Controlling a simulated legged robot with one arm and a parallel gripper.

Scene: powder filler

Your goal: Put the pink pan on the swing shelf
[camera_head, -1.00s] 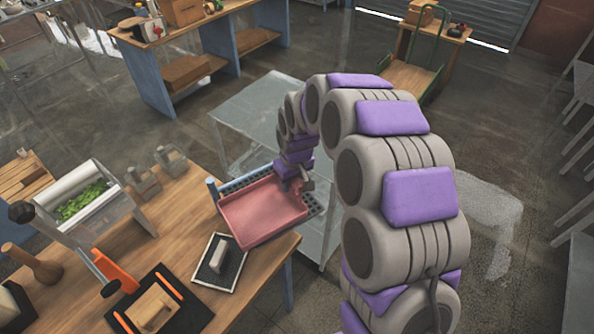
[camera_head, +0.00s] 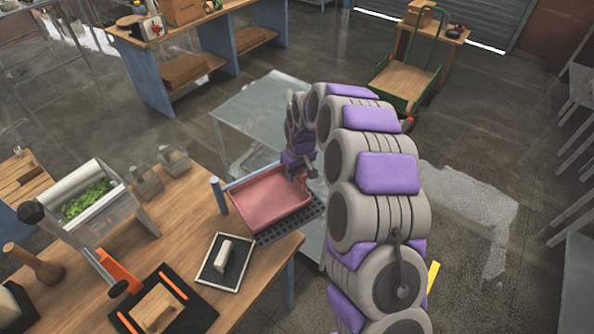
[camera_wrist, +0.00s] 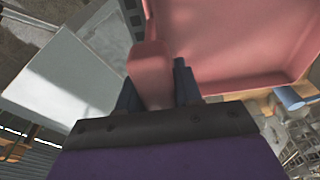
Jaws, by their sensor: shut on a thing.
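The pink pan (camera_head: 268,200) is a shallow rectangular tray, held roughly level by its right end. My gripper (camera_head: 302,174) is shut on the pan's handle. In the wrist view, the handle (camera_wrist: 149,75) passes between my fingers (camera_wrist: 155,85), and the pan (camera_wrist: 235,40) extends beyond them. The swing shelf appears to be the dark perforated shelf (camera_head: 292,226) beside a blue post (camera_head: 219,195) at the table's right corner. The pan is over it and covers much of it; I cannot tell whether they touch.
A grey metal table (camera_head: 262,112) stands behind the pan.

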